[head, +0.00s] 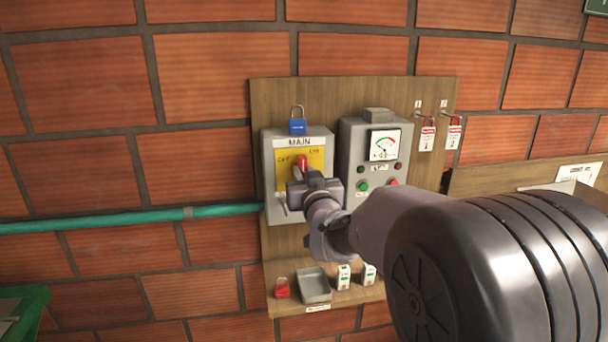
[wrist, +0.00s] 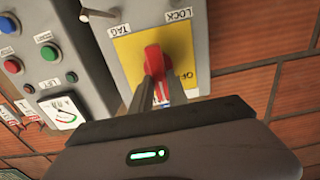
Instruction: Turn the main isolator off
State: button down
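The main isolator (head: 272,188) is a grey box with a yellow plate and a MAIN label on a wooden board. Its red handle (head: 302,162) points roughly upright, near the plate's middle. In the wrist view, turned upside down, the red handle (wrist: 154,62) stands on the yellow plate with the OFF mark (wrist: 186,79) beside its near end. My gripper (wrist: 156,88) is right at the handle, its dark fingers close together with their tips at either side of the handle's near end. Whether they grip it is unclear. My gripper (head: 303,184) hides the box's lower right in the head view.
A blue padlock (head: 298,127) sits atop the isolator. A grey meter box (head: 354,150) with buttons stands close on the right. Red-and-white tags (head: 427,138) hang farther right. A shelf below holds a red padlock (head: 282,288) and a grey tray (head: 313,284).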

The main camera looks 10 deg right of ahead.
jog(key=shift+f+n+b, duration=0.1)
jog(key=shift+n+b, duration=0.2)
jog(key=shift+b, duration=0.15)
jog(key=shift+a+f+n+b, duration=0.2)
jog(key=shift+n+b, duration=1.3)
jog(key=shift+n, duration=1.35)
jog(key=shift+a+f+n+b, duration=0.2)
jog(key=shift+n+b, duration=1.25)
jog(key=shift+n, duration=1.45)
jog(key=shift+a+f+n+b, duration=0.1)
jog(key=shift+a+n+b, duration=0.1)
jog(key=shift+n+b, duration=2)
jog(key=shift+n+p, duration=0.65)
jog(key=shift+n, duration=0.2)
jog(key=c, duration=1.3)
grip_release()
